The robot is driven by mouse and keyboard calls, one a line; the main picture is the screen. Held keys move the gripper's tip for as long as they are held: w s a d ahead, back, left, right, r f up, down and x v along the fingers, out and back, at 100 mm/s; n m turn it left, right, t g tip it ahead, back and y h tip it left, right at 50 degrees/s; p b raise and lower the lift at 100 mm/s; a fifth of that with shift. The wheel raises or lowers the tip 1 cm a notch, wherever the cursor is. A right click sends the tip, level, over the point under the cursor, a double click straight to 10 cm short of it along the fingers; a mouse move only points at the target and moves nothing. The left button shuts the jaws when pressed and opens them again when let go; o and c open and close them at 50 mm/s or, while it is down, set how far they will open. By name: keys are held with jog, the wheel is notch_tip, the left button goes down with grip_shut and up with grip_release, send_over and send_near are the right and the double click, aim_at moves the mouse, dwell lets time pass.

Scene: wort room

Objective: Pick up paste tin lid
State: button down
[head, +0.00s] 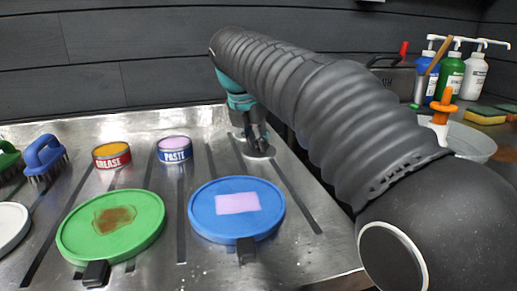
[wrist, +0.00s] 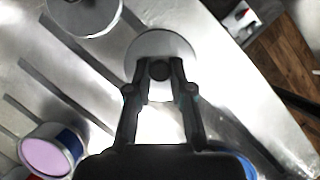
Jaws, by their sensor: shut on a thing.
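The lid (wrist: 137,43) is a round pale grey disc with a dark knob, under my gripper in the wrist view. In the head view only its rim (head: 268,152) shows below the fingers. My gripper (wrist: 160,72) is shut on the lid's knob. In the head view my gripper (head: 259,145) is low over the metal worktop, right of the paste tin (head: 175,156). That tin is open, with a blue label and pale purple paste, and also shows in the wrist view (wrist: 45,155). I cannot tell whether the lid touches the worktop.
A second grey disc (wrist: 85,12) lies near the lid. The grease tin (head: 112,157), a blue dish (head: 205,222), a green dish (head: 140,237) and a blue brush (head: 45,155) stand leftward. Bottles (head: 450,78) and a bowl (head: 475,145) are on the right, beyond my arm.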

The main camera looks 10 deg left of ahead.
jog(key=shift+f, duration=0.35)
jog(key=shift+r, duration=0.6)
jog(key=r, duration=0.1)
jog(key=r+p, duration=0.1)
jog(key=r, duration=0.1)
jog(key=shift+s+d+r, duration=0.1)
jog(key=shift+d+r, duration=0.2)
jog(key=shift+d, duration=0.1)
jog(key=s+d+r, duration=0.4)
jog(key=d+r, duration=0.2)
jog(key=d, duration=0.4)
jog(key=shift+s+r, duration=0.25)
jog(key=shift+r, duration=0.05)
